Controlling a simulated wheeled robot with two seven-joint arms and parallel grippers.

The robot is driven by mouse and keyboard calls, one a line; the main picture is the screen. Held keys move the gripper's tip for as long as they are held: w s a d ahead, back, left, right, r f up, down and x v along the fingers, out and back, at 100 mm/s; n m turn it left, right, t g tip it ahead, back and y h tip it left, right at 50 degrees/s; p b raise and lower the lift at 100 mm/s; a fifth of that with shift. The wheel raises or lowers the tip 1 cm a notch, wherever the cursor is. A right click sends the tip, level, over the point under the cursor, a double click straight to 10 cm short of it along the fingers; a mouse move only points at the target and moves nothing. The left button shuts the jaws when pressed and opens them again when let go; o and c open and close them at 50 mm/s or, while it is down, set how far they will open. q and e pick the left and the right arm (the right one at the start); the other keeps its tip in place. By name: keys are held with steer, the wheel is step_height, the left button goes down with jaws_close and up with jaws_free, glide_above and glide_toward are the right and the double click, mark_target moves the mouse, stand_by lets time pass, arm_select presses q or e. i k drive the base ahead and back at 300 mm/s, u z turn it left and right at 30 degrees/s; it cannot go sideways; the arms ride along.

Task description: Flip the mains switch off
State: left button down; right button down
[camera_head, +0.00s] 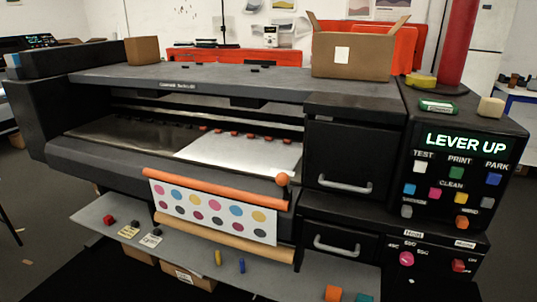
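A large black printer fills the view, with its control panel (455,185) on the right under a lit "LEVER UP" display (465,142). Below that panel is a lower panel with a red switch (458,265), which looks like the mains switch. A small label (465,244) sits above it, too small to read. Which way the switch is set cannot be told. A round pink knob (406,258) with temperature marks is to its left. Neither of my grippers shows in this view.
Several coloured buttons, among them an orange one (461,222), sit above the lower panel. Two drawers with handles (345,184) are to the left. A red cylinder (457,45) and a cardboard box (352,55) stand on top. A grey shelf (200,265) holds small items.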

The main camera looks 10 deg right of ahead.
mark_target(458, 264)
steer(key=u, duration=0.95)
steer(key=k, duration=0.2)
steer(key=z, duration=3.55)
steer(key=i, duration=0.95)
steer(key=u, duration=1.05)
